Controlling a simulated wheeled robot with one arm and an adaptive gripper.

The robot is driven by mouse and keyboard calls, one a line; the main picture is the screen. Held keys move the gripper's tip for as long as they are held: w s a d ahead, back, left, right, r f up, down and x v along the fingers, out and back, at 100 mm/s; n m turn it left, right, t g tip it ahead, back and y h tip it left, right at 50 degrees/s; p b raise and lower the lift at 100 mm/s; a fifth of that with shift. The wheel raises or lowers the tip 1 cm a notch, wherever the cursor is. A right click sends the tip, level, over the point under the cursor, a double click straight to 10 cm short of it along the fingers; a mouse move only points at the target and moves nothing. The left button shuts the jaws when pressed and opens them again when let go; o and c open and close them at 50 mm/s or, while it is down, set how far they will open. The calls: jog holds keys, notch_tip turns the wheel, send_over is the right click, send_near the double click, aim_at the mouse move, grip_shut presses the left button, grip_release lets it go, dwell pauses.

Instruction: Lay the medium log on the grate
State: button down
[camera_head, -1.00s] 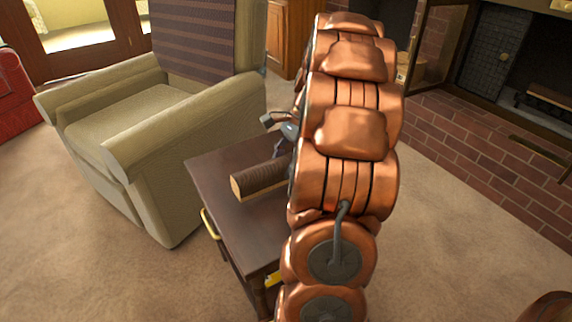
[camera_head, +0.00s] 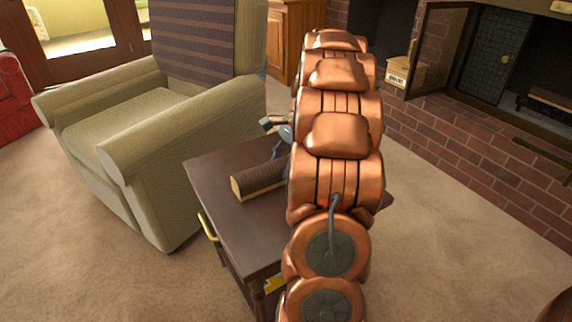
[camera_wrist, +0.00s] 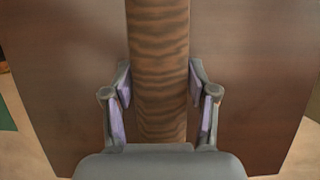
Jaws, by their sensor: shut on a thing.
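A brown log with bark (camera_head: 259,181) and a pale cut end lies on or just above the dark wooden side table (camera_head: 222,168); the gap cannot be told. In the wrist view the log (camera_wrist: 159,60) runs top to bottom between the two fingers of my gripper (camera_wrist: 160,95), which is shut on it. In the head view my copper arm hides most of the gripper and the log's far end. The fireplace grate (camera_head: 546,103) shows partly at the far right, inside the dark firebox.
A green-beige armchair (camera_head: 130,120) stands left of the table. A brick hearth (camera_head: 470,150) and an open fireplace door (camera_head: 437,50) are at the right. A small box (camera_head: 400,75) sits by the bricks. Carpet is clear between table and hearth.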

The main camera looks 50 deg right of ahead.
jog(key=shift+c, duration=1.6)
grip_release()
jog(key=shift+f, duration=0.1)
jog(key=p+v, duration=0.4)
jog(key=v, duration=0.8)
jog(key=shift+s+p, duration=0.1)
jog(key=shift+p, duration=0.3)
